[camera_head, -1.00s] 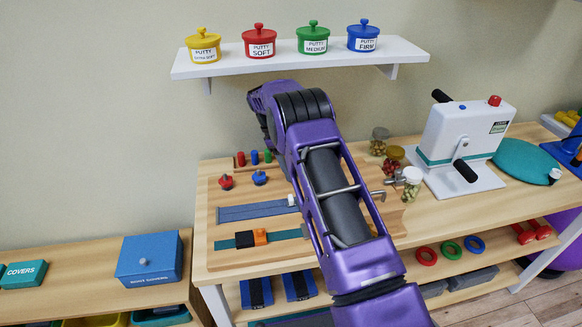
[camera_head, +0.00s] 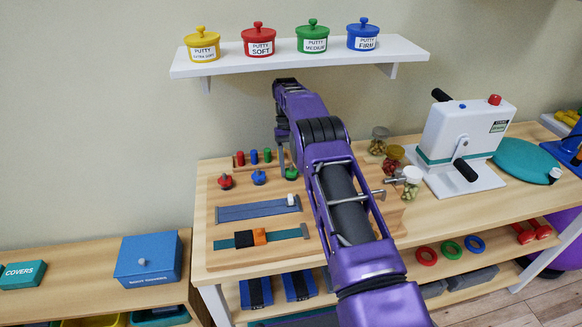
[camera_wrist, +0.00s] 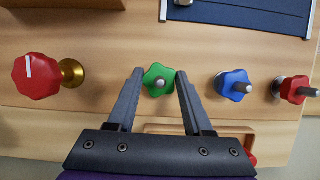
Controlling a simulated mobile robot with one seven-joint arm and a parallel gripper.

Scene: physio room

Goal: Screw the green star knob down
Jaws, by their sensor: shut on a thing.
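The green star knob (camera_wrist: 159,87) is between the two fingers of my gripper (camera_wrist: 160,75) in the wrist view. The fingers are shut on it from both sides. A small pale mark shows on its face. In the head view the green knob (camera_head: 291,174) sits at the right end of the row of star knobs on the wooden board (camera_head: 225,197), just below my gripper's dark end. A blue star knob (camera_wrist: 234,85) and a red star knob (camera_wrist: 295,90) sit beside it, each with a grey stud end showing.
A larger red knob on a brass stem (camera_wrist: 38,76) is on the other side of my gripper in the wrist view. Coloured pegs (camera_head: 254,157) stand behind the knobs, and strap panels (camera_head: 258,209) lie in front. Jars (camera_head: 411,180) stand right of my arm. A shelf with putty pots (camera_head: 300,65) hangs above.

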